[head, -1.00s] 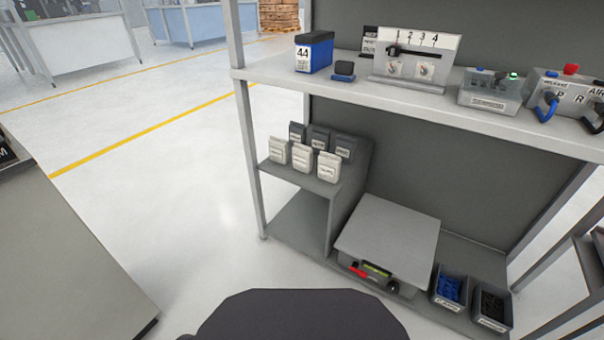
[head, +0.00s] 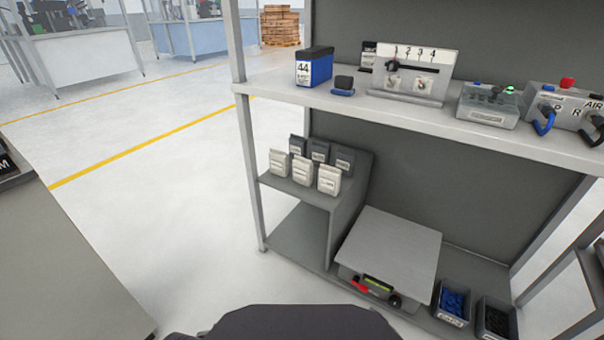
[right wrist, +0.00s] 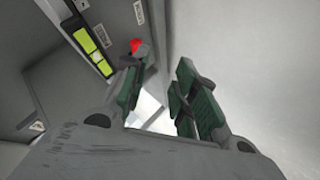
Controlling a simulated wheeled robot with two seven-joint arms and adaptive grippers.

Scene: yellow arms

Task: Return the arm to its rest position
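My right gripper (right wrist: 163,70) shows in the right wrist view, with two green-padded fingers apart and nothing between them. Pale floor shows through the gap. Near its left finger is a red part (right wrist: 136,45) on the front of a grey unit with a yellow-green display. The grey flat-topped unit (head: 390,250) in the head view has a similar red part and display at its front, low on the rack. Neither gripper can be made out in the head view. My left gripper is not seen.
A metal rack (head: 450,115) fills the right side, with a blue box (head: 314,67) and control devices on its upper shelf. White and dark packs stand on a small shelf (head: 297,190). Two small bins (head: 452,304) sit low right. A grey table (head: 70,270) edges the left. Floor between is open.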

